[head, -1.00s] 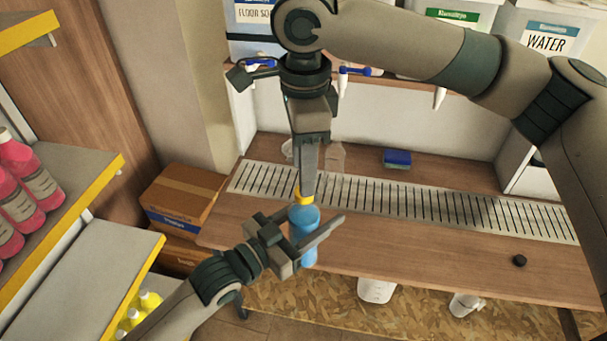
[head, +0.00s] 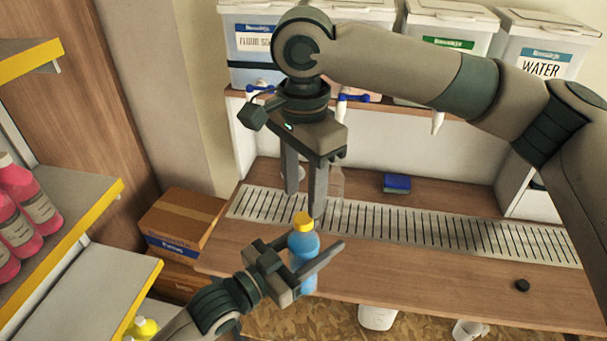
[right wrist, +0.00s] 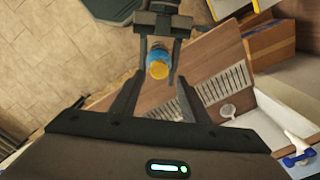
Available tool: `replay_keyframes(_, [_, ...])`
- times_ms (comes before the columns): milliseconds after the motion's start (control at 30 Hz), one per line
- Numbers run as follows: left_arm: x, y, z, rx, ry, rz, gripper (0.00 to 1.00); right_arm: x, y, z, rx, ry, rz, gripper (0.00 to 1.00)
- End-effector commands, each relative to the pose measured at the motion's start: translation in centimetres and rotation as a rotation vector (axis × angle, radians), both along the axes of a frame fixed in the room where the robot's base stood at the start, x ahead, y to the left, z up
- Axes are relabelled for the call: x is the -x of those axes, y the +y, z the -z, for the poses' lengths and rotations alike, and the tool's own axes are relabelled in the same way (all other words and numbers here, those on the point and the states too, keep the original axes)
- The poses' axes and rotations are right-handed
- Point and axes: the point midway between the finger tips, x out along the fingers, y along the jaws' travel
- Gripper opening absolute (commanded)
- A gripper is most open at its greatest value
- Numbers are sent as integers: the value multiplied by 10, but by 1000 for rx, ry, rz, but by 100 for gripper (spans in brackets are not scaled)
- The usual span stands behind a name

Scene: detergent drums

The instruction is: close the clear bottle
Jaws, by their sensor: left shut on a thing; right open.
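A blue bottle (head: 303,246) with a yellow cap (head: 303,219) on its top is upright in my left gripper (head: 305,268), which is shut around its body in front of the counter. My right gripper (head: 305,203) is open and pointing down just above the cap, apart from it. In the right wrist view the yellow cap (right wrist: 158,69) shows between the open fingers (right wrist: 160,80), with my left gripper (right wrist: 163,24) beyond. A faint see-through bottle (head: 336,184) stands on the counter behind my right gripper, partly hidden.
The wooden counter (head: 430,268) has a slotted metal strip (head: 420,223), a blue sponge (head: 396,183) and a small black round thing (head: 522,285). Labelled tanks with taps (head: 440,45) line the back. Shelves with pink bottles (head: 30,205) stand at left, cardboard boxes (head: 180,218) beside them.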

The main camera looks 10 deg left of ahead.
Motion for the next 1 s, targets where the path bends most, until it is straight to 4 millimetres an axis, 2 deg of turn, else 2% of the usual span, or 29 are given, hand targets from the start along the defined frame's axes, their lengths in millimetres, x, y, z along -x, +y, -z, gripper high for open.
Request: replay_keyframes(1000, [0, 0, -2, 2, -4, 0, 0, 0, 0, -11, 15, -3, -1521, 42])
